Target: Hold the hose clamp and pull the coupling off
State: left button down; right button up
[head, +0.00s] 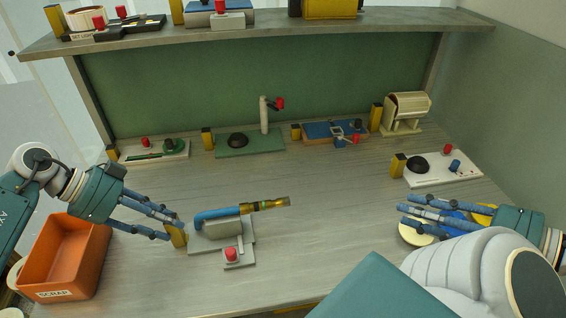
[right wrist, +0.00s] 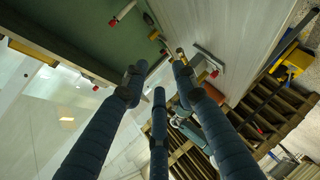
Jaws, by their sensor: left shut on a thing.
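The hose clamp (head: 222,229) is a grey fixture on the bench with a blue hose (head: 212,214) along its top. A brass coupling (head: 268,204) with a green band is on the hose's right end. My left gripper (head: 176,230) is shut on the yellow block (head: 178,236) at the clamp's left side; its fingers partly hide the block. My right gripper (head: 408,208) is open and empty, well to the right of the coupling. In the right wrist view its three fingers (right wrist: 157,80) are spread, and the brass coupling (right wrist: 181,53) shows small beyond them.
A red knob (head: 232,254) stands in front of the clamp. An orange scrap bin (head: 64,262) is at left. Several other fixtures line the back, and a white panel (head: 440,170) is at right. Yellow and blue round things lie under my right gripper. The bench between coupling and right gripper is clear.

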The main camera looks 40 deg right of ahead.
jog(key=w+r+t+y, duration=0.1)
jog(key=w, duration=0.2)
jog(key=n+y, duration=0.7)
jog(key=n, duration=0.1)
send_near(288, 205)
jog(key=shift+w+a+f, duration=0.1)
jog(key=shift+w, duration=0.25)
jog(key=shift+x, duration=4.5)
grip_shut()
jog(key=shift+s, duration=0.1)
